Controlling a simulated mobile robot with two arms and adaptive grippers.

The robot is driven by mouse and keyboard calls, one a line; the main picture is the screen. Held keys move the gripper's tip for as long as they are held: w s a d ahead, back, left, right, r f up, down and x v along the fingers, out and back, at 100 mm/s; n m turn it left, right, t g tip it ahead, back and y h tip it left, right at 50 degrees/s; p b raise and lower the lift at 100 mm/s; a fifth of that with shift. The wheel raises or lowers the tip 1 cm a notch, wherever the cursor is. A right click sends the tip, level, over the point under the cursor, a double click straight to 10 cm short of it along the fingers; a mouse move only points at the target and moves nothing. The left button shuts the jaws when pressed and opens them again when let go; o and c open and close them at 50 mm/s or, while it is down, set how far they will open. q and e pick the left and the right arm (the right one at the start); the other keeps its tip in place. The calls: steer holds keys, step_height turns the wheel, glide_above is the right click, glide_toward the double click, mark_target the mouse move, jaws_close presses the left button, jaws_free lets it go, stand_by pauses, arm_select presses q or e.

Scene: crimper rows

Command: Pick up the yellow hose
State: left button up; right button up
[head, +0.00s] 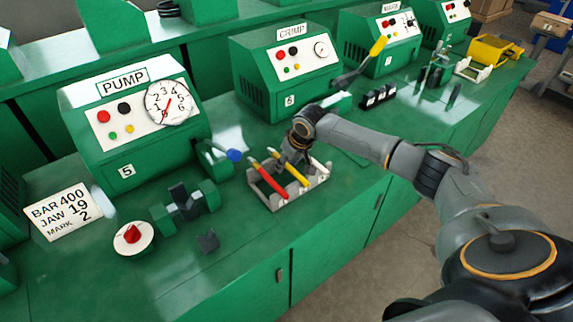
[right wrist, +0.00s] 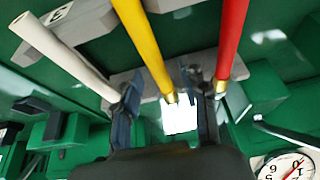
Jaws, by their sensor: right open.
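The yellow hose (head: 292,173) lies in a pale rack (head: 283,204) on the green bench, beside the red hose (head: 268,180). My right gripper (head: 291,158) is open, low over the far side of the rack. In the right wrist view the yellow hose (right wrist: 143,45) and its brass end appear between the two fingers of my right gripper (right wrist: 167,92). The red hose (right wrist: 230,40) appears by the right finger, and a white hose (right wrist: 65,55) by the left finger. I cannot tell whether the fingers touch any hose. My left gripper is out of view.
The PUMP machine (head: 130,125) stands behind and left of the rack, with a blue-knobbed lever (head: 233,155) nearby. The CRIMP machine (head: 285,70) is behind it. A red knob dial (head: 133,238) and a number card (head: 62,212) are left. The bench front is clear.

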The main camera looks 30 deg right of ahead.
steer(key=shift+f, duration=0.15)
jaws_close()
stand_by(0.4)
